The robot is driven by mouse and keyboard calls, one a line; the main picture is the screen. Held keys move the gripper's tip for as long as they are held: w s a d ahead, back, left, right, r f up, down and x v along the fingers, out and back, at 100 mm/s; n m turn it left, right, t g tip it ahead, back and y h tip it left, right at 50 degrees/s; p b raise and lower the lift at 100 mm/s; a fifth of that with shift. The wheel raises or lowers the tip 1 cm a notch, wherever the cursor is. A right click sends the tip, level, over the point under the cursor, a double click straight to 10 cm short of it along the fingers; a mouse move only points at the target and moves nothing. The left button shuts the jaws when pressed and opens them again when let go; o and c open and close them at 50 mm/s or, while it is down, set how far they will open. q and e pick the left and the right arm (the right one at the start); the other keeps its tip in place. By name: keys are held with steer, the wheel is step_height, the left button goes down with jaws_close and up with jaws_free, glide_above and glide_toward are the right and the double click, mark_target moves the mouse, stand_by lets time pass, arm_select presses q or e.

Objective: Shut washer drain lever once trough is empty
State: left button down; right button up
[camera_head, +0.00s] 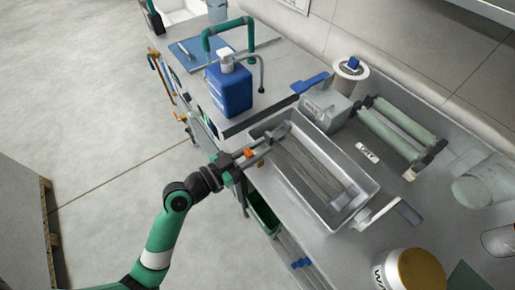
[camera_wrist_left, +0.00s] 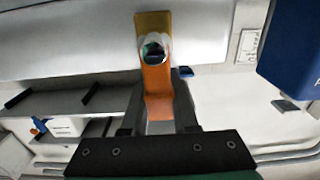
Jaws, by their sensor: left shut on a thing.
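The grey metal trough (camera_head: 357,184) stands on the right-hand bench, with long grey bars inside. I cannot tell whether liquid lies in it. The orange drain lever (camera_head: 248,153) is at the trough's near left end. In the left wrist view the orange lever (camera_wrist_left: 157,88) runs from a round metal fitting (camera_wrist_left: 154,50) back between my fingers. My left gripper (camera_head: 254,157) is shut on the lever; it also shows in the left wrist view (camera_wrist_left: 159,102). The fingers cover the lever's sides. My right gripper is not in view.
A blue bottle (camera_head: 230,90) stands on the bench behind the trough, beside a teal curved pipe (camera_head: 228,27). Green rollers (camera_head: 395,132) and a white tub with a yellow top (camera_head: 415,270) are to the right. A green bin (camera_head: 264,212) sits below the bench. Open floor lies left.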

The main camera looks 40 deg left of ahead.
mark_target(247, 156)
arm_select(q)
steer(key=c, duration=0.7)
jaws_free()
steer(key=s, duration=0.3)
steer(key=s+a, duration=0.1)
steer(key=s, duration=0.5)
steer(key=shift+s+a, duration=0.1)
steer(key=shift+a, duration=0.15)
steer(key=shift+s+a+p, duration=0.15)
steer(key=shift+s+p, duration=1.05)
steer(key=shift+p, duration=0.05)
